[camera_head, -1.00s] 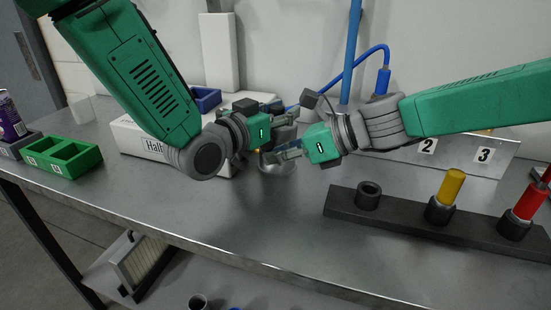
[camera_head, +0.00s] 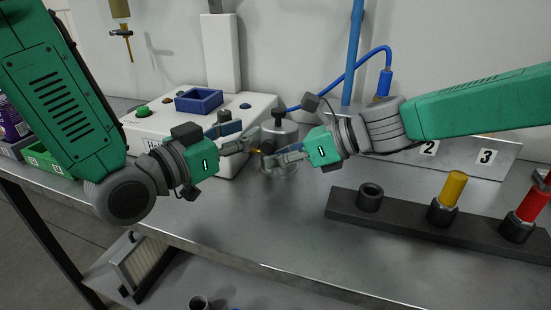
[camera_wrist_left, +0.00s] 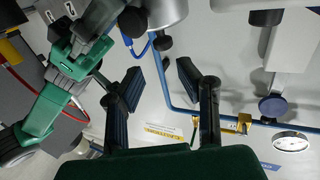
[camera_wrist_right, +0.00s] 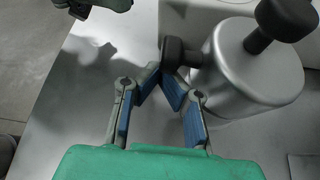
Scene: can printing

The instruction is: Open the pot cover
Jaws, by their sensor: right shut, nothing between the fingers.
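The pot (camera_head: 280,132) is a silver metal cylinder with a black knob on top, standing near the bench middle between my grippers. In the right wrist view the pot (camera_wrist_right: 258,75) has a top knob (camera_wrist_right: 285,18) and a black side handle (camera_wrist_right: 176,52). My right gripper (camera_head: 272,160) is shut and empty, its fingertips low beside the pot and close to the side handle; contact is unclear. My left gripper (camera_head: 250,140) is open and empty, just left of the pot. In the left wrist view its fingers (camera_wrist_left: 157,78) are apart, with the pot (camera_wrist_left: 165,12) beyond them.
A white box with buttons and a blue tray (camera_head: 199,101) stands behind my left gripper. A dark rack (camera_head: 400,215) with yellow and red cylinders lies front right. A blue hose (camera_head: 345,75) runs behind the pot. The bench front (camera_head: 245,225) is clear.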

